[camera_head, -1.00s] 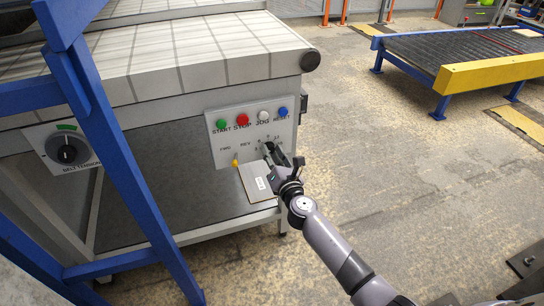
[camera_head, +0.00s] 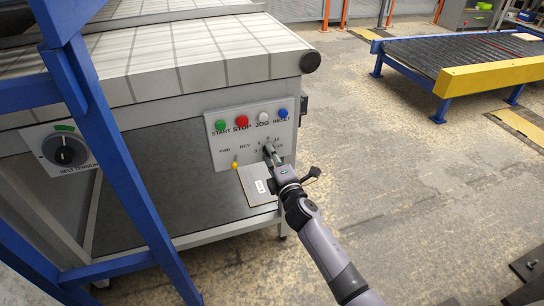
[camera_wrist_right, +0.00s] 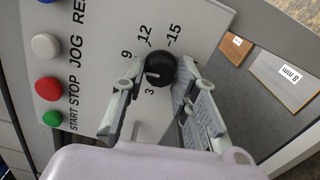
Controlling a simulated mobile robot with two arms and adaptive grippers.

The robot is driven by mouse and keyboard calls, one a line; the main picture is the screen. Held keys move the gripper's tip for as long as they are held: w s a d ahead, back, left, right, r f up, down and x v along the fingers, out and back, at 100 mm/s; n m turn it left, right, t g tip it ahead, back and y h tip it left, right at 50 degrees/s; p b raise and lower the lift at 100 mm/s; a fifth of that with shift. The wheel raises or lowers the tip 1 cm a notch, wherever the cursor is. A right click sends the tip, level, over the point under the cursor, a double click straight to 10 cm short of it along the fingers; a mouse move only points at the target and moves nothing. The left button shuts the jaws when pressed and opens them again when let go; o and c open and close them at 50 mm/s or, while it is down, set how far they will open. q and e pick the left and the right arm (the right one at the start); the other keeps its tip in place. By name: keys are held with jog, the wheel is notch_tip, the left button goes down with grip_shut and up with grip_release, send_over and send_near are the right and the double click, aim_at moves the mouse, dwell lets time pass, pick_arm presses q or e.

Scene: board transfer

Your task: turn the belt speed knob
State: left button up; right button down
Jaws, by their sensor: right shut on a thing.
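The belt speed knob (camera_wrist_right: 160,68) is black and round, on a grey control panel (camera_wrist_right: 98,100) with a scale from 3 to 15. My right gripper (camera_wrist_right: 158,82) is shut on it, one finger on each side. The knob's white mark points to the lower left in the wrist view; the left finger covers part of the scale there. In the head view my right gripper (camera_head: 270,154) reaches the panel's lower right and mostly hides the knob. My left gripper is not in view.
Above the knob are green, red, white and blue buttons (camera_head: 242,121); a yellow-tipped switch (camera_head: 235,165) sits to its left. A board (camera_head: 257,185) stands just below. A belt tension knob (camera_head: 65,151) and blue posts (camera_head: 118,150) are at left. Floor (camera_head: 400,180) is clear at right.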

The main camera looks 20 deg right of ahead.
jog(key=shift+f+m, duration=0.1)
jog(key=shift+m, duration=0.5)
jog(key=c, duration=1.2)
grip_release()
jog(key=shift+c, duration=0.2)
jog(key=s, duration=1.2)
jog(key=shift+d, duration=0.2)
